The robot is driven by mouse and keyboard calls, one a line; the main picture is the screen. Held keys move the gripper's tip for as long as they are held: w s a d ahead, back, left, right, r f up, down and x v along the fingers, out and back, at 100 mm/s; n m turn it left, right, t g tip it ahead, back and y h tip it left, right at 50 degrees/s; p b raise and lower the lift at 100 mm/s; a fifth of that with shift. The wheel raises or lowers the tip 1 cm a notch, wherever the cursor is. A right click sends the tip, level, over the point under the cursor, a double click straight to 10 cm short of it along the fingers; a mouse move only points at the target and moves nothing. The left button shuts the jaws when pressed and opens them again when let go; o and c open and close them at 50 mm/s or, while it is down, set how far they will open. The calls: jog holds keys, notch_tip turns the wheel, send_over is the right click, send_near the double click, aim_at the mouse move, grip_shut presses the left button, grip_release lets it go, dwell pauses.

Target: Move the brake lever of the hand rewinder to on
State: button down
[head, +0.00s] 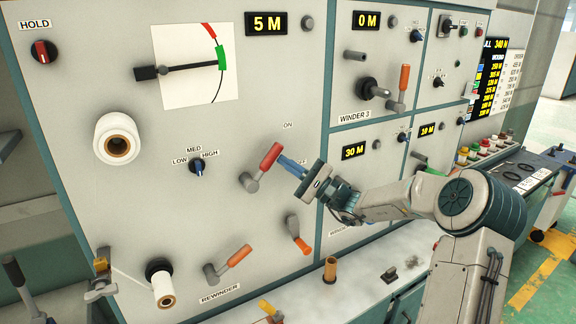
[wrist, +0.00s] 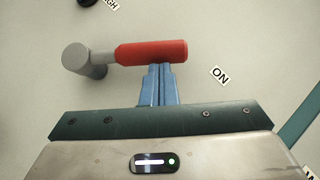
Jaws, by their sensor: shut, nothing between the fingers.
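The red-handled lever (head: 270,156) is on the panel, its grey pivot at lower left and its handle slanting up and right. The ON label (head: 288,125) is above its tip; a second label (head: 301,162), partly hidden, reads as OFF. In the wrist view the red handle (wrist: 150,51) lies nearly level, with the ON label (wrist: 220,75) below right of its tip. My gripper (head: 281,160) is shut and empty, its blue fingertips at the handle's lower right side. In the wrist view the fingertips (wrist: 160,68) meet the handle's edge; whether they touch cannot be told.
Below are an orange lever (head: 240,256) above the REWINDER label (head: 219,294) and another orange lever (head: 300,242). The LOW/MED/HIGH knob (head: 197,166) is to the left. Winder panels with levers stand right. A brown cylinder (head: 330,270) stands on the ledge.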

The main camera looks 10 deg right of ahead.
jog(key=w+f+b+v, duration=0.1)
jog(key=b+v, duration=0.4)
jog(key=v, duration=0.8)
jog(key=shift+w+d+f, duration=0.2)
jog(key=shift+w+d, duration=0.05)
jog(key=shift+w, duration=0.5)
jog(key=shift+a, duration=0.1)
jog(key=s+a+f+n+g+h, duration=0.3)
jog(key=s+a+g+h, duration=0.1)
jog(key=s+a+g, duration=0.3)
jog(key=s+a+f+n+g+h, duration=0.3)
jog(key=s+a+f+g, duration=0.1)
jog(key=s+a, duration=0.35)
jog(key=s+d+n+h, duration=0.2)
jog(key=s+d+h, duration=0.1)
jog(key=s, duration=0.3)
jog(key=s+d+f+n+t+h, duration=0.1)
jog(key=s+d+n+h, duration=0.1)
jog(key=s+h, duration=0.3)
jog(key=s+d+n+t+h, duration=0.1)
jog(key=s+d+n+h, duration=0.1)
jog(key=s+d+h, duration=0.2)
jog(key=s+h, duration=0.1)
jog(key=s, duration=0.2)
jog(key=shift+s+f, duration=0.2)
jog(key=shift+s, duration=0.15)
